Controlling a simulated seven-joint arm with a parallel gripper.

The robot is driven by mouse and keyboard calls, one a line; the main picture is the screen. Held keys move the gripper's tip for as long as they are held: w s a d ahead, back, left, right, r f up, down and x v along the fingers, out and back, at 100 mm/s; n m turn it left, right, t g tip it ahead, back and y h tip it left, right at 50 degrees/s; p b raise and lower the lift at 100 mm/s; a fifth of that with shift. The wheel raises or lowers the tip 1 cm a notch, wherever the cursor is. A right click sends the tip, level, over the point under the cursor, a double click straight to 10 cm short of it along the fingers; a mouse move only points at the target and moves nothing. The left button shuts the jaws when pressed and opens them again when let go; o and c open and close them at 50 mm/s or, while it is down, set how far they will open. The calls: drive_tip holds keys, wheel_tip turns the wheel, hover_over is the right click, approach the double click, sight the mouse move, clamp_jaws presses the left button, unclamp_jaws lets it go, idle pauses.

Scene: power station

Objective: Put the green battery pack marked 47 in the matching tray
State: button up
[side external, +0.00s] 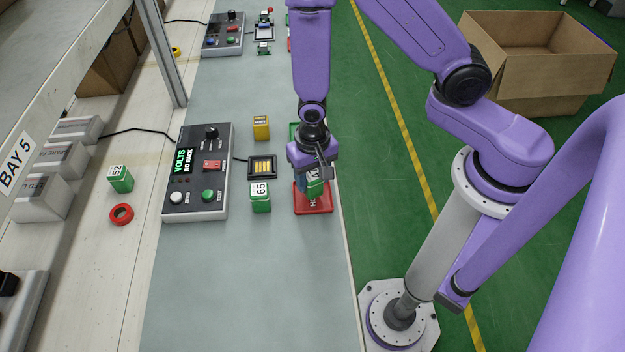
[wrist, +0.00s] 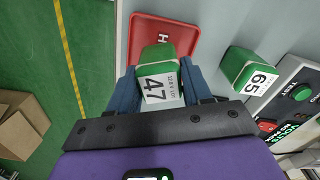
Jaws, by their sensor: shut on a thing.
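In the wrist view the green battery pack marked 47 (wrist: 157,80) is between the two blue fingers of my gripper (wrist: 158,88), which is shut on it. The pack is over or at the edge of a red tray (wrist: 180,32) with white letters that start with H. In the side view my gripper (side external: 312,182) holds the pack (side external: 315,188) at the red tray (side external: 322,208). I cannot tell whether the pack touches the tray. A green tray (side external: 293,131) shows behind my gripper, mostly hidden by it.
A green pack marked 65 (side external: 260,197) stands left of the red tray. Near it are a black dock (side external: 262,167), a yellow pack (side external: 261,128) and a tester reading NO PACK (side external: 200,172). A green pack marked 52 (side external: 120,179) and a red ring (side external: 121,214) are further left.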

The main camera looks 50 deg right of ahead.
sight(312, 174)
drive_tip(key=shift+f, duration=0.9)
drive_tip(key=shift+f, duration=0.1)
drive_tip(key=o, duration=1.3)
wheel_tip(312, 174, up, 11)
drive_tip(key=shift+r, duration=0.1)
drive_tip(key=shift+s+r, duration=0.1)
drive_tip(key=shift+r, duration=0.6)
drive_tip(key=s+d+r+n, duration=0.2)
drive_tip(key=s+r+n, duration=0.2)
drive_tip(key=s+n, duration=0.1)
drive_tip(key=s+d+r+n, duration=0.3)
drive_tip(key=s+r+n, duration=0.1)
drive_tip(key=s+n, duration=0.1)
drive_tip(key=s+d+r+n, duration=0.3)
drive_tip(key=s+r+n, duration=0.1)
drive_tip(key=n, duration=0.3)
drive_tip(key=shift+s, duration=0.8)
